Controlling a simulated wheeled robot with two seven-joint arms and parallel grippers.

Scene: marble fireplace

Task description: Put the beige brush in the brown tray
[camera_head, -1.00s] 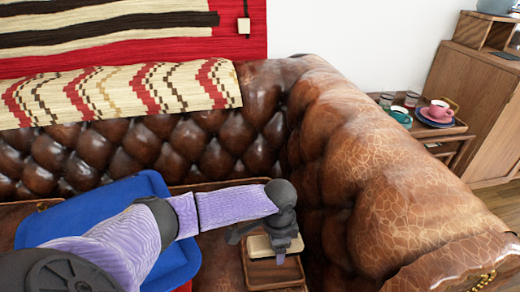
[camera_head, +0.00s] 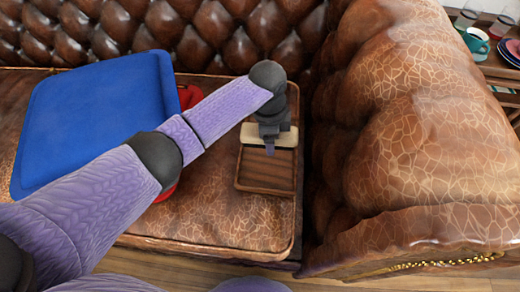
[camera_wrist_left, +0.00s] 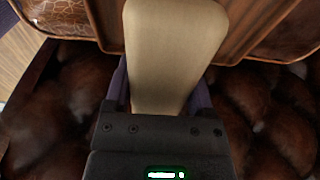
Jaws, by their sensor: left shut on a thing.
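The beige brush (camera_head: 288,138) is held in my left gripper (camera_head: 270,147), which is shut on it. In the head view the brush lies crosswise over the far part of the brown tray (camera_head: 266,186). I cannot tell whether it touches the tray. The tray sits on the sofa seat near the right armrest, and my gripper hides part of its far side. In the left wrist view the brush (camera_wrist_left: 175,50) fills the top middle, with brown surfaces around it. My right gripper is not in view.
A blue cushion (camera_head: 95,115) lies on the seat to the left, with a red item (camera_head: 190,97) beside it. The tufted sofa back (camera_head: 215,38) and thick leather armrest (camera_head: 430,130) bound the tray's area. A teal cup (camera_head: 475,40) stands on a side table at upper right.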

